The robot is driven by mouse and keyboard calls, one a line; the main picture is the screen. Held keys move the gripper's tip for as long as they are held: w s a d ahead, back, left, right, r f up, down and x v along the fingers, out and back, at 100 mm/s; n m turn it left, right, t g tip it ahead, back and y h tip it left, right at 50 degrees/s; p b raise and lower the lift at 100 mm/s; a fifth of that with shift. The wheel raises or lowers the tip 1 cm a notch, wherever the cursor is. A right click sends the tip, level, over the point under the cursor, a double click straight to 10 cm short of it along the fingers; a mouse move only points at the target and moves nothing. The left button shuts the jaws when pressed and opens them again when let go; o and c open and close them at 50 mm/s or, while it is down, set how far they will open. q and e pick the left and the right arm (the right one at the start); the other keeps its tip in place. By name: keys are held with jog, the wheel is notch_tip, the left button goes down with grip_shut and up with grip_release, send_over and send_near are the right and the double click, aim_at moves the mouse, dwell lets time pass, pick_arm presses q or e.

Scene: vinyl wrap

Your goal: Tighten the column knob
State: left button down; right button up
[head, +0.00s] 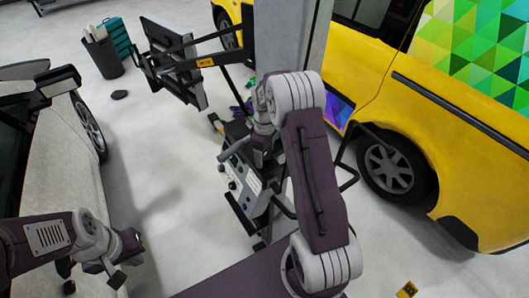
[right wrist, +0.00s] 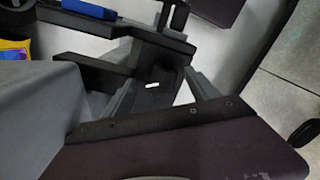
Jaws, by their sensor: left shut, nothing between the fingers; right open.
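I cannot single out the column knob with certainty in either view. In the head view, a wheeled stand with a control panel (head: 242,180) is in the middle, partly covered by my right arm. My right gripper is mostly hidden behind its own arm there, close to the stand. In the right wrist view, my right gripper (right wrist: 163,82) is open, its grey fingers on either side of a black part (right wrist: 157,90) with a small white mark. I cannot tell whether they touch it. My left gripper (head: 116,272) is shut and empty at the lower left, apart from the stand.
A yellow van (head: 455,160) stands on the right and a pale car (head: 45,160) on the left. A tilted black frame (head: 178,65) and a grey pillar (head: 287,35) are behind the stand. A dark bin (head: 104,57) stands farther back. Floor between car and stand is clear.

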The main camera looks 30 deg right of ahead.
jog(key=shift+w+a, duration=0.1)
jog(key=c, duration=1.3)
jog(key=shift+c, duration=0.3)
jog(key=shift+m, duration=0.3)
jog(key=m, duration=1.7)
jog(key=shift+m+p, duration=0.3)
jog(key=m, duration=0.5)
jog(key=shift+m, duration=0.5)
